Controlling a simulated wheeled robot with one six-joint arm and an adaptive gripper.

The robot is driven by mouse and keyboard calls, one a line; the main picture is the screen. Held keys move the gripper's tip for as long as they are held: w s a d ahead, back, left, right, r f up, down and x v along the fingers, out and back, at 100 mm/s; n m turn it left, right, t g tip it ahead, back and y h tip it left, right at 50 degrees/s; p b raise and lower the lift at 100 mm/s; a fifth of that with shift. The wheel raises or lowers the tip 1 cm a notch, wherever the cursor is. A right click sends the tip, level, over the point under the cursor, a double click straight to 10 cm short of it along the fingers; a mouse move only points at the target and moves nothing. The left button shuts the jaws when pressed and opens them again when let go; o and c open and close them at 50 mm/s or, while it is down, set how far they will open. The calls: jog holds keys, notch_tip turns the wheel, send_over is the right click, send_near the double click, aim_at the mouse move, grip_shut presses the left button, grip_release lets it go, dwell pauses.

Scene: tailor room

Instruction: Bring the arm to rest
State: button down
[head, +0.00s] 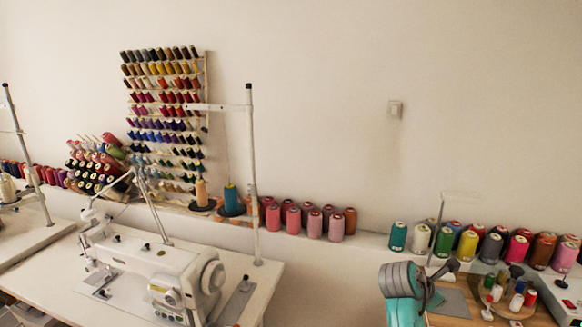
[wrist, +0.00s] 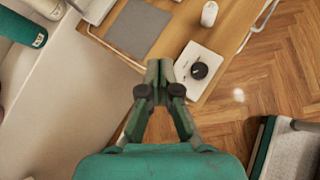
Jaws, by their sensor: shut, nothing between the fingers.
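My gripper (wrist: 159,72) is shut and empty in the wrist view, its two fingertips together at the middle of the picture. It points down over the edge of a wooden table (wrist: 174,38), with a white plate bearing a black knob (wrist: 199,71) just right of the fingertips. No contact shows between the gripper and these things. In the head view, part of my teal and grey arm (head: 402,296) stands at the lower right. My fingers cannot be made out clearly there.
A grey mat (wrist: 138,27) and a white spool (wrist: 209,13) are on the wooden table. Several thread spools (head: 470,247) line the ledge behind my arm. A white sewing machine (head: 150,265) stands at left.

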jog(key=s+a+f+m+t, duration=0.1)
jog(key=s+a+f+t, duration=0.2)
jog(key=f, duration=0.7)
jog(key=s+a+f+m+t+y, duration=0.1)
jog(key=s+a+f+m+y, duration=0.2)
jog(key=s, duration=0.4)
jog(key=s+a+f+m+t, duration=0.1)
jog(key=s+a+f, duration=0.2)
jog(key=s+f, duration=0.35)
jog(key=s+a+f+m+t+y, duration=0.1)
jog(key=s+a+f+m+y, duration=0.2)
jog(key=s, duration=0.4)
jog(key=s+a+m+t+y, duration=0.1)
jog(key=s+a+m, duration=0.15)
jog(key=s, duration=0.75)
jog(key=s+a+r+m+t+y, duration=0.1)
jog(key=s+r+m, duration=0.4)
jog(key=s, duration=0.5)
jog(key=s+a+r+m+t+y, duration=0.1)
jog(key=s+r+m, duration=0.4)
jog(key=s+r, duration=0.5)
jog(key=a+t, duration=0.1)
jog(key=a, duration=0.1)
jog(key=shift+s+a, duration=0.2)
jog(key=shift+a, duration=0.1)
